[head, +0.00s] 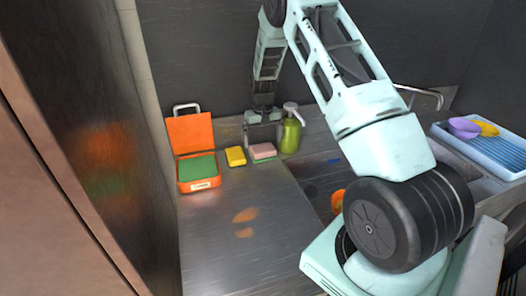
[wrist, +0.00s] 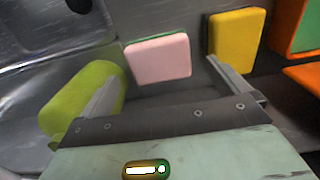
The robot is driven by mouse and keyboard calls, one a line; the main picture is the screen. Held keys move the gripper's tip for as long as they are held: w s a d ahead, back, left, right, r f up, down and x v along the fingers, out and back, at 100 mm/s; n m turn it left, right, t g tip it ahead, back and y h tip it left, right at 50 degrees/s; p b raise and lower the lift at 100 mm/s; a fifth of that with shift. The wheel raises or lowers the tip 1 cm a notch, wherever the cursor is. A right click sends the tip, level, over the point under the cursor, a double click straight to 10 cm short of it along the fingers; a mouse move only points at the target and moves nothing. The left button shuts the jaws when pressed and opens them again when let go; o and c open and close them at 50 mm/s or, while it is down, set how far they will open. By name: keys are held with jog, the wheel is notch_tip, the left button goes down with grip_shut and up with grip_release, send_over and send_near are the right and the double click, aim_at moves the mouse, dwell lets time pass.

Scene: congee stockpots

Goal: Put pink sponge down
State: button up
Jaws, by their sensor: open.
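The pink sponge (head: 263,151) lies on the metal counter, with a green layer along one edge. In the wrist view the pink sponge (wrist: 160,59) lies beyond the fingers, between their lines and apart from both. My gripper (head: 263,118) is above and behind the sponge in the head view. It also shows in the wrist view (wrist: 160,75), with its two fingers spread wide and nothing between them.
A yellow sponge (head: 235,156) lies just left of the pink one. A green soap bottle (head: 291,130) stands close on its right. An open orange box (head: 198,172) is further left. A blue rack (head: 485,145) is at the far right. The front counter is clear.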

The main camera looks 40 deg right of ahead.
aim_at(263, 148)
notch_tip(263, 148, up, 7)
jog(key=b, duration=0.2)
jog(key=s+a+r+n, duration=0.2)
jog(key=s+a, duration=0.2)
jog(key=a, duration=0.7)
jog(key=s+a+r+n+y, duration=0.1)
jog(key=s+a+r+n, duration=0.2)
jog(key=a, duration=0.8)
jog(key=s+a+r+n, duration=0.2)
jog(key=s+a, duration=0.2)
jog(key=a, duration=0.7)
jog(key=s+a+n, duration=0.3)
jog(key=s+a, duration=0.1)
jog(key=s, duration=0.7)
jog(key=s+a+n, duration=0.3)
jog(key=s+a, duration=0.1)
jog(key=s, duration=0.7)
jog(key=shift+r, duration=0.35)
